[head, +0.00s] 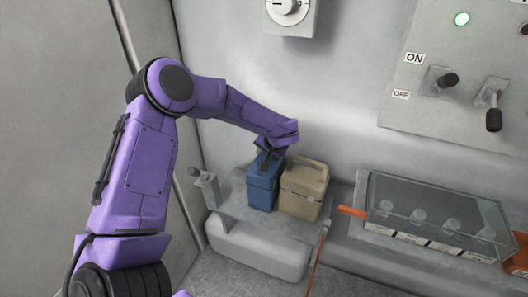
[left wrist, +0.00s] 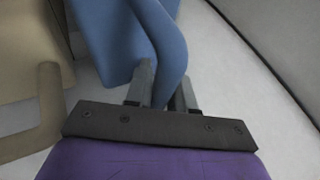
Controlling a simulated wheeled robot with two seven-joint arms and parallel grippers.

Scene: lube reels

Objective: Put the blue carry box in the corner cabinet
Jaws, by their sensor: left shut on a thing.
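The blue carry box (head: 262,190) stands upright on a low grey shelf (head: 235,207) in the corner, left of a beige carry box (head: 303,190). My left gripper (head: 269,158) is above the blue box at its handle. In the left wrist view, the fingers (left wrist: 161,88) are shut on the blue handle (left wrist: 163,40), with the blue box (left wrist: 108,40) beyond it. Part of the blue box's top is hidden by the gripper. A rounded grey unit (head: 258,250) sits under the shelf; I cannot tell whether it is the corner cabinet. My right gripper is not in view.
The beige box stands close on the right of the blue one. A glass-topped case (head: 440,215) lies further right, with an orange bar (head: 352,211) at its left. A small bracket (head: 205,185) stands at the shelf's left end. A switch panel (head: 460,80) is on the wall.

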